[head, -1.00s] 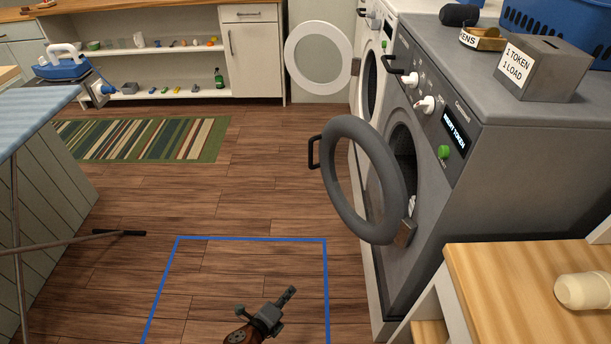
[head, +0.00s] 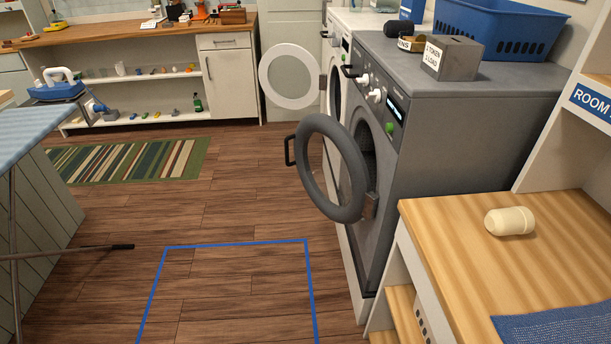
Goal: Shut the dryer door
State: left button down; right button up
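A grey front-loading machine (head: 425,160) stands at the right of centre. Its round grey door (head: 312,165) is wide open, swung out to the left over the floor. The door's hinge block (head: 371,206) is on its right, and a dark handle (head: 290,150) is on its far left edge. The dark drum opening (head: 365,150) shows behind the door. A white machine (head: 341,55) stands behind the grey one, and its round white door (head: 290,77) is also open. No label in view tells which machine is the dryer. Neither of my grippers is in view.
A wooden-topped bench (head: 455,225) with a cream cup (head: 509,221) stands at the front right. An ironing board (head: 30,135) is at the left. The wooden floor inside the blue outline (head: 235,242) is clear. A blue basket (head: 500,30) sits on the grey machine.

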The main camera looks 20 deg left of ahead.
aim_at(362, 200)
jog(key=z, duration=0.4)
jog(key=k, duration=0.95)
jog(key=u, duration=0.35)
jog(key=i, duration=0.65)
jog(key=u, duration=0.6)
jog(key=i, duration=0.65)
jog(key=z, duration=0.15)
